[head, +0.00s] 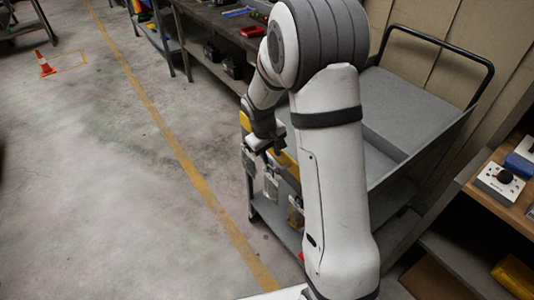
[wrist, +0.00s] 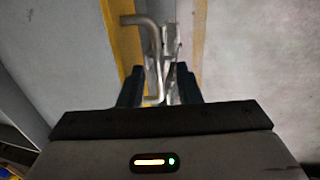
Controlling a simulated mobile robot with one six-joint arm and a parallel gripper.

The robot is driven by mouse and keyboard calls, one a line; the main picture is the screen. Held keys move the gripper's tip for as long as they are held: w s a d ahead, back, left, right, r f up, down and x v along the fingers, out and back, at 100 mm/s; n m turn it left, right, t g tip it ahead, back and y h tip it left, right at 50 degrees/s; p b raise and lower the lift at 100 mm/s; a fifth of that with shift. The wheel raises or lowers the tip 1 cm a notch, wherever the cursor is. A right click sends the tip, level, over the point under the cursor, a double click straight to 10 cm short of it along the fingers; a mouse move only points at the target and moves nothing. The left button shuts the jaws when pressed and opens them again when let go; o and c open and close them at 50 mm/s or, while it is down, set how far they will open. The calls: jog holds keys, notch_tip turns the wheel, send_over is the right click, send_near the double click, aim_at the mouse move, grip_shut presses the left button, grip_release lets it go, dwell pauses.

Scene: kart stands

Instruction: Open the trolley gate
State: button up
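The grey trolley (head: 400,110) with a black push handle (head: 480,62) stands right of centre in the head view, partly hidden behind my arm. Yellow-edged parts (head: 245,122) show at its left end, where the gate seems to be; my arm hides much of it. In the wrist view a bent metal handle (wrist: 154,40) stands beside a yellow strip (wrist: 122,40). My gripper (wrist: 160,78) has its two dark fingers apart, with the lower end of the handle between them. I cannot tell whether either finger touches it. In the head view my gripper is at the trolley's left end.
A workbench (head: 215,25) with tools stands behind the trolley. An orange cone (head: 45,65) stands far left.

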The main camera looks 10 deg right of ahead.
jog(key=shift+c, duration=0.4)
grip_shut()
jog(key=shift+c, duration=2.3)
grip_release()
jog(key=shift+a, duration=0.35)
jog(key=shift+o, duration=1.4)
jog(key=shift+d, duration=0.3)
jog(key=shift+o, duration=1.3)
jog(key=shift+r, duration=0.15)
notch_tip(320, 180, up, 7)
jog(key=a, duration=0.1)
jog(key=shift+s+a+r, duration=0.15)
jog(key=shift+s+r, duration=0.05)
jog(key=shift+s, duration=0.1)
